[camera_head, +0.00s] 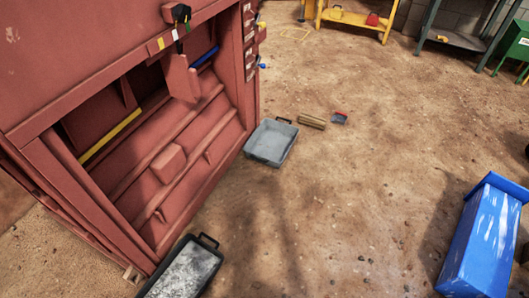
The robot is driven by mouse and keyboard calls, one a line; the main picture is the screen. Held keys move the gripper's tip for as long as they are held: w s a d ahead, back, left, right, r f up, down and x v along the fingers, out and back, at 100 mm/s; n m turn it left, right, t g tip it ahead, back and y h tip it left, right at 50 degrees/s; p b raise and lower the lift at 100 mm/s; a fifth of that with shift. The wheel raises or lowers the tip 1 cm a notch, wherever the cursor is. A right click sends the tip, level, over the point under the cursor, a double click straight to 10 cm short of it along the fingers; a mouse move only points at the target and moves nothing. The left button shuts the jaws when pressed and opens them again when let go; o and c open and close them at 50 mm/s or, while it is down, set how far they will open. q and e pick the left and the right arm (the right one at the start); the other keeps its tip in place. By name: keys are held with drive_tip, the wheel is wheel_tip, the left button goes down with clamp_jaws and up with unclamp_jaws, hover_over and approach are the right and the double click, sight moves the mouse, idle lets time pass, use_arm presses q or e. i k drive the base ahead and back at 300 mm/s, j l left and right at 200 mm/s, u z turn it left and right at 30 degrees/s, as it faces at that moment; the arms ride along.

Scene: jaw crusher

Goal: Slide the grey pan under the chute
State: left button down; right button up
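A grey pan (271,143) lies flat on the dirt floor beside the right corner of the red crusher (130,55). It has a raised rim and a dark handle at its far end, and it looks empty. A second pan (184,270) with a dark rim and handle lies near the crusher's front at the bottom edge, partly cut off. Its inside is mottled grey and white. A reddish plate-like part (182,80) hangs in the crusher's open front. I cannot tell which part is the chute. Neither of my grippers is in view.
A blue box-like container (485,240) stands at the lower right. A yellow bench (355,23) stands at the back. The middle floor is mostly clear.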

sight(280, 137)
drive_tip(key=i+l+u, duration=0.3)
drive_tip(key=i+l, duration=0.4)
drive_tip(key=i, duration=0.15)
drive_tip(key=i+l+u, duration=0.3)
drive_tip(key=i+l, duration=0.45)
drive_tip(key=l, duration=0.15)
